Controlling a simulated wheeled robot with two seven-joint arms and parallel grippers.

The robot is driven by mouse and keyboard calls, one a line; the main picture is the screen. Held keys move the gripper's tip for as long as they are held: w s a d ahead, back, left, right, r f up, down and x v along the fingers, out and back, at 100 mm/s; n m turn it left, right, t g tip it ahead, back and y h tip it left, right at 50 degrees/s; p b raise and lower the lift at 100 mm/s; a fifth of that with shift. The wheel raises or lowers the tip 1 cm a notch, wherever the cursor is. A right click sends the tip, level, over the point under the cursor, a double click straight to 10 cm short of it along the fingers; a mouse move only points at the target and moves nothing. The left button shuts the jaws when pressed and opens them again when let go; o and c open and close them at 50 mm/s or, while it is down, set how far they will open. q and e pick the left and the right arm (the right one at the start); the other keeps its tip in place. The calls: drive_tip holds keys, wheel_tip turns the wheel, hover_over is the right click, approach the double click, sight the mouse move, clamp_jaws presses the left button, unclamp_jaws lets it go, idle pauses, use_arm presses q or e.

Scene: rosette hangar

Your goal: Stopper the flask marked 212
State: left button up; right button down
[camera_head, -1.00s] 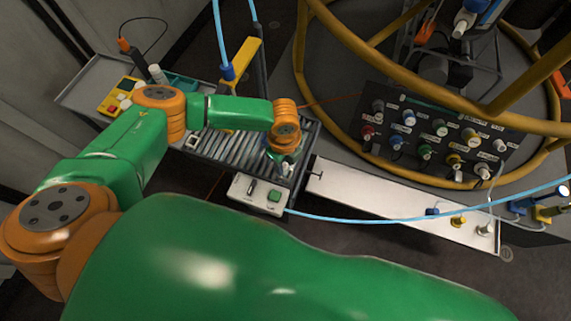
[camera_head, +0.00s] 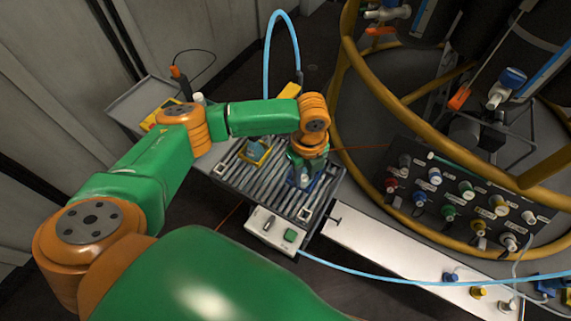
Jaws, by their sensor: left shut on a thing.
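My left gripper (camera_head: 305,160) points down over the right part of the slatted metal platform. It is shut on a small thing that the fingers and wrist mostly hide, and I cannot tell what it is. Right under it is a flask in a blue-edged holder (camera_head: 305,183), largely covered by the gripper. I cannot tell whether the held thing touches it. A second flask (camera_head: 257,149) stands to the left in a yellow holder on the same platform (camera_head: 240,176). I cannot read a number on either flask. My right gripper is not in view.
A control box (camera_head: 275,234) with a green button fronts the platform. A pale-blue hose crosses the foreground past a white board (camera_head: 400,262). A yellow ring frame (camera_head: 345,110) and a panel of coloured knobs (camera_head: 455,195) stand close on the right. A grey tray (camera_head: 135,103) lies behind left.

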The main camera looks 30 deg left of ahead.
use_arm(q)
drive_tip(key=w+a+f+m+b, duration=0.1)
drive_tip(key=w+a+m+b, duration=0.1)
drive_tip(key=w, duration=0.7)
drive_tip(key=shift+a+f+m+b, duration=0.15)
drive_tip(key=shift+a+m+b, duration=0.15)
drive_tip(key=shift+a+b, duration=0.6)
drive_tip(key=shift+s+d+f, duration=0.1)
drive_tip(key=shift+d+f, duration=0.05)
drive_tip(key=shift+d, duration=0.1)
drive_tip(key=shift+f, duration=0.15)
drive_tip(key=shift+f, duration=0.1)
drive_tip(key=shift+f+b, duration=0.9)
drive_tip(key=shift+f, duration=0.05)
